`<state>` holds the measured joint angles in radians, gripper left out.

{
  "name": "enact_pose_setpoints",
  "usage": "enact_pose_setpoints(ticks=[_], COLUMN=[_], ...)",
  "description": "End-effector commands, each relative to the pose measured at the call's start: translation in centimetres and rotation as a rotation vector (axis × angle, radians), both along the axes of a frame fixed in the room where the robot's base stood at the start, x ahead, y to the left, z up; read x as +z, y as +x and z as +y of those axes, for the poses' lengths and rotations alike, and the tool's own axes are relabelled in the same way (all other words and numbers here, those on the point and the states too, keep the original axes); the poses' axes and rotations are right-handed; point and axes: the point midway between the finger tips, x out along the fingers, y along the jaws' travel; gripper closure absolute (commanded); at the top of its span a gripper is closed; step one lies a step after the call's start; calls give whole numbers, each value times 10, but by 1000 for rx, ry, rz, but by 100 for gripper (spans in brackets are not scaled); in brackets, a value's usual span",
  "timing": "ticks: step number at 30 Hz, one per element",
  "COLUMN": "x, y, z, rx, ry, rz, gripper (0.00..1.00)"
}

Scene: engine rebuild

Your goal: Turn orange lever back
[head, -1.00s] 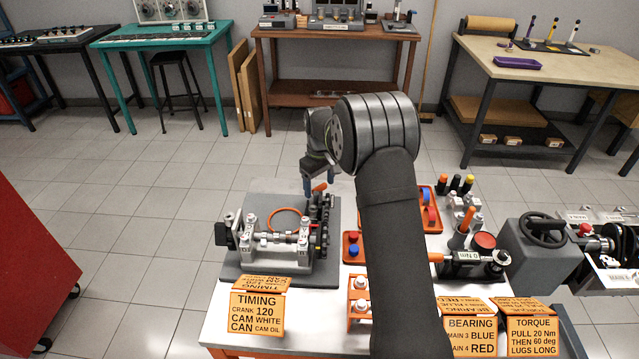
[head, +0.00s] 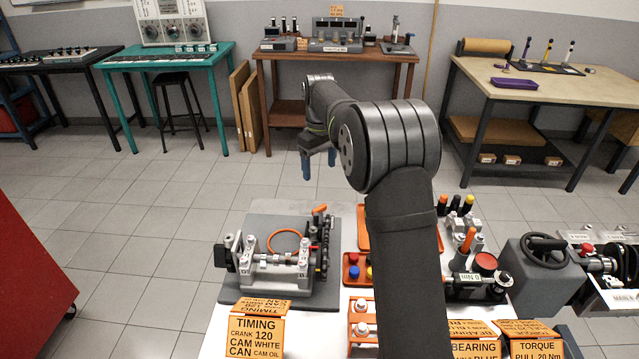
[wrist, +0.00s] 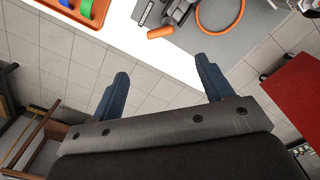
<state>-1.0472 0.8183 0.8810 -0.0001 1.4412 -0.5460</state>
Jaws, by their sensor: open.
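The orange lever (head: 319,209) sticks up at the back right end of the engine fixture (head: 280,258), which stands on a grey plate. In the wrist view the lever's orange handle (wrist: 161,32) lies near the top, beyond my fingertips. My gripper (head: 318,172) is open and empty, with blue fingers pointing down. It hangs above and behind the lever, apart from it. In the wrist view the two fingers (wrist: 164,82) are spread wide over the floor beyond the table edge.
An orange ring (head: 287,240) lies behind the fixture. Orange trays (head: 357,284) with coloured parts and several tools stand to the right, partly hidden by my arm. Orange sign cards (head: 257,330) stand at the front. The floor behind the table is clear.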

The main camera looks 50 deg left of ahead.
Motion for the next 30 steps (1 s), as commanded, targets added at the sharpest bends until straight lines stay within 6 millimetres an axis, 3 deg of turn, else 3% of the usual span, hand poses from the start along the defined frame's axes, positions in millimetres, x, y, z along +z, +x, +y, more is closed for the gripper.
enact_pose_setpoints(ticks=[6, 17, 21, 23, 30], x=[28, 33, 32, 32, 32], y=[0, 0, 0, 0, -1], z=[0, 0, 0, 0, 0], rx=[0, 0, -30, -79, -506], ry=[1, -1, -1, -1, -1], rz=[0, 0, 0, 0, 0], gripper=[27, 27, 55, 64, 64])
